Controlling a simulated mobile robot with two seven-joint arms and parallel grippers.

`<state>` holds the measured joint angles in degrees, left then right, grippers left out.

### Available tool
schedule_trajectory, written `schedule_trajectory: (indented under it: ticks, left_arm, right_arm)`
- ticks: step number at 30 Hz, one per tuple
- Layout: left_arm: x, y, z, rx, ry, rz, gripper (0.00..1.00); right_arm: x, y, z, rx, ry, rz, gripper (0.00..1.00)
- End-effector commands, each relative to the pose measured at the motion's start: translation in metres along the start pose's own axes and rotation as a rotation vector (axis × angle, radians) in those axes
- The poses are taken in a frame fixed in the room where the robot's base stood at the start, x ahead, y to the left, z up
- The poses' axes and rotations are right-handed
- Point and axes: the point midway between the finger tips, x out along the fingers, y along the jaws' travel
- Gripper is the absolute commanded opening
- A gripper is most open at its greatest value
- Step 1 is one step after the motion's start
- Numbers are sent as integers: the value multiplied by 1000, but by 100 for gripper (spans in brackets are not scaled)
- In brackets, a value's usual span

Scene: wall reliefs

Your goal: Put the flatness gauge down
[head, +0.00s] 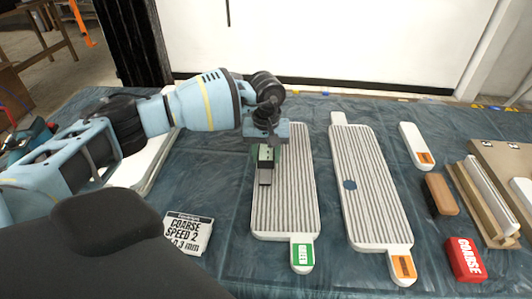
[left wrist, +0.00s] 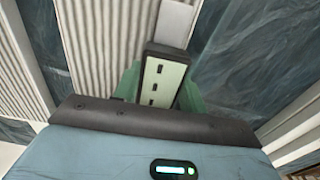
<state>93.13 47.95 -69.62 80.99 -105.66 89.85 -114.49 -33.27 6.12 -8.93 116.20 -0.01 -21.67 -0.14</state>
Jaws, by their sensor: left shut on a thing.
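The flatness gauge (head: 265,177) is a small dark block with a pale face and a grey bar. In the head view it is at the left ribbed panel, near that panel's left edge. My left gripper (head: 265,153) is shut on it from above. In the left wrist view the gauge (left wrist: 162,82) sits between the green fingers, with its grey bar (left wrist: 175,22) pointing away over the ribbed surface. The left ribbed panel (head: 285,205) is white with a green tag. I cannot tell whether the gauge touches the panel. My right gripper is not in view.
A second ribbed panel (head: 375,205) with an orange tag and a blue disc (head: 350,185) lies to the right.

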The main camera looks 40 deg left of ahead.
Motion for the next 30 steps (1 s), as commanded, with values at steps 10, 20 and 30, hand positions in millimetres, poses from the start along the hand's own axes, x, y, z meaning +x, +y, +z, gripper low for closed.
schedule_trajectory:
  ticks: [10,20,30]
  left_arm:
    - [3,0,0,0,0,0,60]
    - [1,0,0,0,0,0,63]
    - [-46,0,-1,0,4,2,63]
  right_arm:
    - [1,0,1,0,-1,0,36]
    - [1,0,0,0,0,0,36]
    - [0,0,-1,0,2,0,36]
